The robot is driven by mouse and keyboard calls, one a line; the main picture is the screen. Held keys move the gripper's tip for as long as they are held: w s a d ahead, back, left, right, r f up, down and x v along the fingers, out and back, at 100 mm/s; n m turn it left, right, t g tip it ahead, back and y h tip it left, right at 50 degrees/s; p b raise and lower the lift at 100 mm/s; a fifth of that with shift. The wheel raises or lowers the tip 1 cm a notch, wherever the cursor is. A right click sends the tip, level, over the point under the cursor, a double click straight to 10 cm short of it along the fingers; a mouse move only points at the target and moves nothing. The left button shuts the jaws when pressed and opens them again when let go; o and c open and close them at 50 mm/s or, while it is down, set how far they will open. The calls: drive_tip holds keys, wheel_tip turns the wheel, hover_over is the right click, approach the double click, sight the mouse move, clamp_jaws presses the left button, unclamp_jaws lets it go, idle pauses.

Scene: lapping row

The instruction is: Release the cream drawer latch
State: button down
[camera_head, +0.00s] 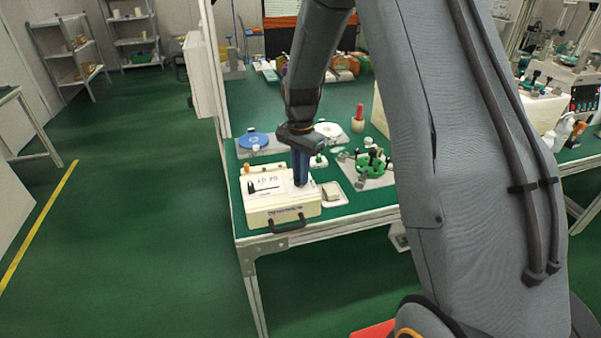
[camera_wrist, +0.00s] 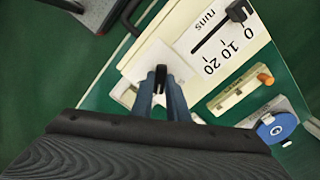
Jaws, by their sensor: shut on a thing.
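A cream drawer unit (camera_head: 283,207) with a dark front handle (camera_head: 287,223) sits at the near left corner of the green bench. My gripper (camera_head: 301,183) points down at the right part of its top. In the wrist view, my gripper (camera_wrist: 161,82) is shut on a small black upright piece (camera_wrist: 160,74), which looks like the drawer latch. The piece stands on a pale plate (camera_wrist: 148,57) on the cream top. Its base is partly hidden by my fingers. A printed scale (camera_wrist: 222,42) with a black slider knob (camera_wrist: 239,11) lies beside it.
A blue disc (camera_head: 253,140) and a white disc (camera_head: 328,129) lie behind the cream unit. A green knobbed fixture (camera_head: 372,165) and a small tray (camera_head: 333,194) stand to its right. The floor left of the bench is clear.

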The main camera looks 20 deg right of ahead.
drive_tip(key=m, duration=0.6)
drive_tip(key=shift+w+r+m+p, duration=0.1)
drive_tip(key=shift+m+p, duration=0.2)
idle(0.5)
drive_tip(key=c, duration=1.7)
unclamp_jaws()
drive_tip(key=shift+r+b, duration=0.95)
drive_tip(key=shift+r, duration=2.9)
drive_tip(key=s+n, duration=0.6)
drive_tip(key=s, duration=0.2)
drive_tip(key=s+n, duration=0.6)
drive_tip(key=s, duration=0.2)
drive_tip(key=s+f+n+t, duration=0.1)
drive_tip(key=s+n, duration=0.4)
drive_tip(key=s, duration=0.4)
drive_tip(key=shift+s+a+f+n, duration=0.1)
drive_tip(key=shift+n, duration=0.3)
